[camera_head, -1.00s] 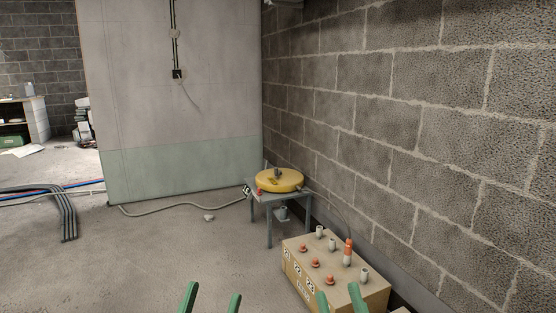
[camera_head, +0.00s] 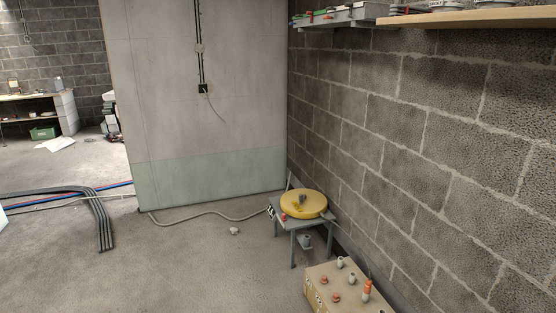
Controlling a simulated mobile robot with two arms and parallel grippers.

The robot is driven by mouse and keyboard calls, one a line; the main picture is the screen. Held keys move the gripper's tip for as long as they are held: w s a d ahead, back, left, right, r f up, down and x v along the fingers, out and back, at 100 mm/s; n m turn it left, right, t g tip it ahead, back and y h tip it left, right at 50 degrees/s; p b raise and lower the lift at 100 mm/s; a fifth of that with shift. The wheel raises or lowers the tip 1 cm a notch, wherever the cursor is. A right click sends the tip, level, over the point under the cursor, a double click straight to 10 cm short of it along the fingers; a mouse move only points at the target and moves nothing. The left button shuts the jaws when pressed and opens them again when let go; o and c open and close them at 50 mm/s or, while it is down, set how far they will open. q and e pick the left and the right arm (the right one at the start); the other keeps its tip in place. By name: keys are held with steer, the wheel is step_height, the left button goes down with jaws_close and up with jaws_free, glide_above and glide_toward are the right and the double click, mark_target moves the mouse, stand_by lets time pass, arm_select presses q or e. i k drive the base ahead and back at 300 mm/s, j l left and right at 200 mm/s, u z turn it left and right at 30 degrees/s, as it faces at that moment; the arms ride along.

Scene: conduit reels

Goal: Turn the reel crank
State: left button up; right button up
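A round yellow reel (camera_head: 304,205) lies flat on a small grey table (camera_head: 289,226) against the block wall. A small dark upright part (camera_head: 303,198) stands near the middle of the reel's top; I cannot tell whether it is the crank. A grey conduit (camera_head: 200,219) runs over the floor to the table's left side. Neither of my grippers shows in the current view, and nothing touches the reel.
A cardboard box (camera_head: 340,289) with several small fittings and an orange-and-white item stands in front of the table by the wall. A shelf (camera_head: 470,19) runs along the upper wall. Dark pipes (camera_head: 98,215) lie at left. The floor (camera_head: 180,275) ahead is mostly clear.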

mark_target(301, 197)
steer(key=i+j+u, duration=0.1)
steer(key=i+u, duration=0.35)
steer(key=i, duration=1.9)
